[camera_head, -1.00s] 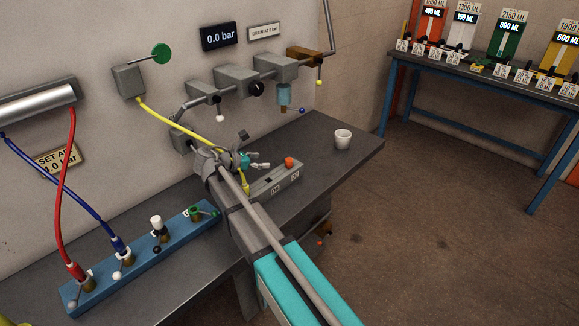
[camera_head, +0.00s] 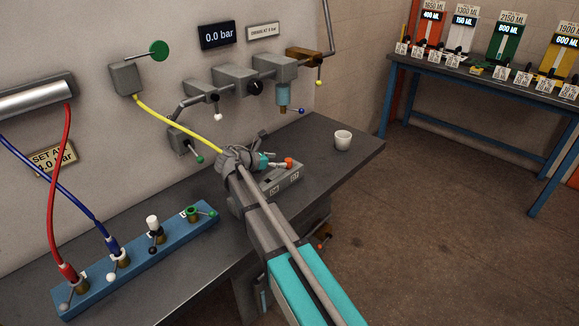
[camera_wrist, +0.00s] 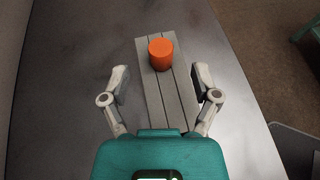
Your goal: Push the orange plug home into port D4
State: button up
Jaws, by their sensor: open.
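The orange plug (camera_head: 289,162) stands on a grey block (camera_head: 285,181) on the bench. In the wrist view, the orange plug (camera_wrist: 161,54) is a short round cylinder near the top centre, on the grooved grey block (camera_wrist: 156,103). My gripper (camera_wrist: 161,71) is open, one finger on each side of the block, and holds nothing. In the wrist view the plug appears between and a little beyond the fingertips, apart from both. In the head view, my gripper (camera_head: 271,161) is just left of the plug. The block's front labels are too small to read, so I cannot tell which is D4.
A blue manifold (camera_head: 142,259) with red and blue hoses stands left on the bench. A yellow hose (camera_head: 178,118) runs from the wall box to behind my wrist. A white cup (camera_head: 342,140) stands right of the block. Valves and pipes (camera_head: 235,80) line the wall behind.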

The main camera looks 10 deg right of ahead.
aim_at(286, 160)
jog(key=shift+b+x, duration=1)
jog(key=shift+x, duration=1.55)
jog(key=c, duration=1)
